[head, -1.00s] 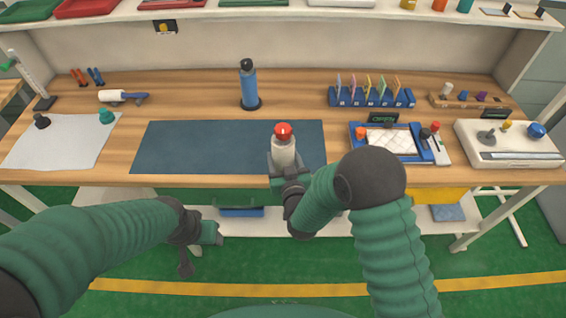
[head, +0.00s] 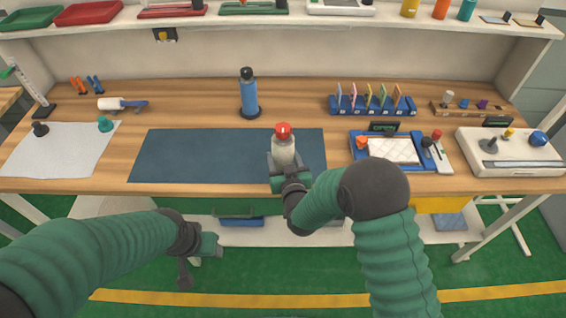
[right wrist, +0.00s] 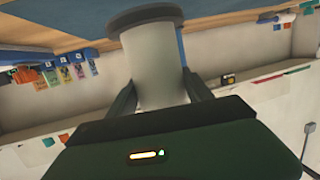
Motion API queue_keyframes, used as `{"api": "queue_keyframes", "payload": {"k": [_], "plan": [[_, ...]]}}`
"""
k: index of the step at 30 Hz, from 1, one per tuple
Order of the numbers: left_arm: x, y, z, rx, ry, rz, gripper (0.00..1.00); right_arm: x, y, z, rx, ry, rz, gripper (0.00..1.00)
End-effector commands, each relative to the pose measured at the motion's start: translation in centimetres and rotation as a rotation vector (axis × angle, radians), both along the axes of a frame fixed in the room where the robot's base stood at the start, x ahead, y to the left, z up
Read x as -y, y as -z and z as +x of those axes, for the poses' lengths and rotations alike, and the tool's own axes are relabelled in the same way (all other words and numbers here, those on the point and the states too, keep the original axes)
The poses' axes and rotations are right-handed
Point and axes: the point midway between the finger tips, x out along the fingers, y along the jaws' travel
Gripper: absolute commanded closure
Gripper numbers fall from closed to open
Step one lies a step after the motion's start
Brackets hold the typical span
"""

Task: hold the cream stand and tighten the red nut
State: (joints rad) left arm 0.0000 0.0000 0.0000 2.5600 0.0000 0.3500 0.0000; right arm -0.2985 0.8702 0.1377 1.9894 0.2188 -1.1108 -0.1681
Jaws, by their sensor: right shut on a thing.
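The cream stand (head: 284,150) is upright at the front of the dark blue mat (head: 200,155), right of its middle. The red nut (head: 282,131) is on its top. My right gripper (head: 285,168) is shut on the stand from the front, low on its body. In the right wrist view the stand's pale body (right wrist: 153,75) is between the two dark fingers (right wrist: 158,95), with a dark rim at one end; the nut is not seen there. My left gripper (head: 210,245) hangs in front of the bench, below its front edge, away from the stand. Its fingers are not clear.
A blue bottle (head: 248,93) stands behind the stand. A blue tray (head: 360,158) and a white control box (head: 510,155) are to the right. A rack of colored cards (head: 372,105) is behind. White paper (head: 58,150) lies at left. The mat's left part is clear.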

Motion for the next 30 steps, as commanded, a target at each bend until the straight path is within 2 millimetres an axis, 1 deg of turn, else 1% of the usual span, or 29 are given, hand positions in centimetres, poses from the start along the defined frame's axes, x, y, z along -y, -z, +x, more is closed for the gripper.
{"api": "queue_keyframes", "payload": {"k": [1, 30], "plan": [[0.0, 0.2, 0.0, 0.0, 0.0, 0.0, 0.42, 0.0, -0.3, 0.5, 0.01, 0.001, 0.003, 1.0], [0.0, 2.5, 0.0, 0.0, 0.0, 0.0, 0.42, -0.1, -0.3, 6.5, 0.01, 0.001, 0.003, 1.0]]}}
